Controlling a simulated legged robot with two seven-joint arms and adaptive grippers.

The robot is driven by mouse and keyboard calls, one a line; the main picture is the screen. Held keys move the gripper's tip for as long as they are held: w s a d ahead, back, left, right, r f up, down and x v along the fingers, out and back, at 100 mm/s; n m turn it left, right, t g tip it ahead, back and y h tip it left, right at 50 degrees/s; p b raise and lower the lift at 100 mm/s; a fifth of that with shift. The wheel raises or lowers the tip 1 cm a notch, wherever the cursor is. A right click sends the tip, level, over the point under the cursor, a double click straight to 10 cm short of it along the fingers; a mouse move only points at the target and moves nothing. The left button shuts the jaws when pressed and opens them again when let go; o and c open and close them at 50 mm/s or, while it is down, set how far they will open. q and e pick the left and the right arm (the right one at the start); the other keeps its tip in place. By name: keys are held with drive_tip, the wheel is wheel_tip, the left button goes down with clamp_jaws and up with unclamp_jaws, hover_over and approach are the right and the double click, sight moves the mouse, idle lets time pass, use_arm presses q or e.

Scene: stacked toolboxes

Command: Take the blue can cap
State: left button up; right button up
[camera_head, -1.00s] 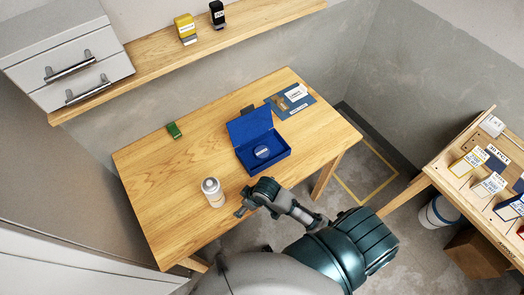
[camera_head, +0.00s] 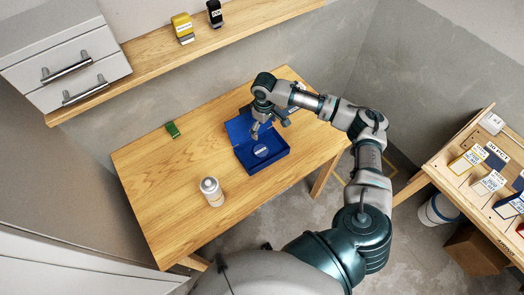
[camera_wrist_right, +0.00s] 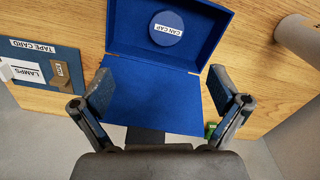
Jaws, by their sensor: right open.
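The blue can cap (camera_head: 261,151) is a round disc with a white label reading "CAN CAP". It lies inside the open blue box (camera_head: 271,166) on the wooden table; it also shows near the top of the right wrist view (camera_wrist_right: 166,28). My right gripper (camera_head: 270,127) is above the box on its lid side, open and empty. In the right wrist view its spread fingers (camera_wrist_right: 162,88) are over the blue lid, and the cap lies beyond them. My left gripper is not in view.
A white and grey can (camera_head: 212,193) stands on the table (camera_head: 165,185) left of the box. A small green object (camera_head: 173,130) lies near the back edge.

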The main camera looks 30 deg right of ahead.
hover_over(261, 150)
drive_tip(key=f, duration=1)
drive_tip(key=shift+d+p, duration=0.2)
drive_tip(key=shift+p, duration=0.1)
wheel_tip(261, 150, down, 6)
drive_tip(key=shift+a+r+p, duration=0.1)
drive_tip(key=shift+p, duration=0.25)
drive_tip(key=shift+s, duration=0.1)
drive_tip(key=c, duration=0.9)
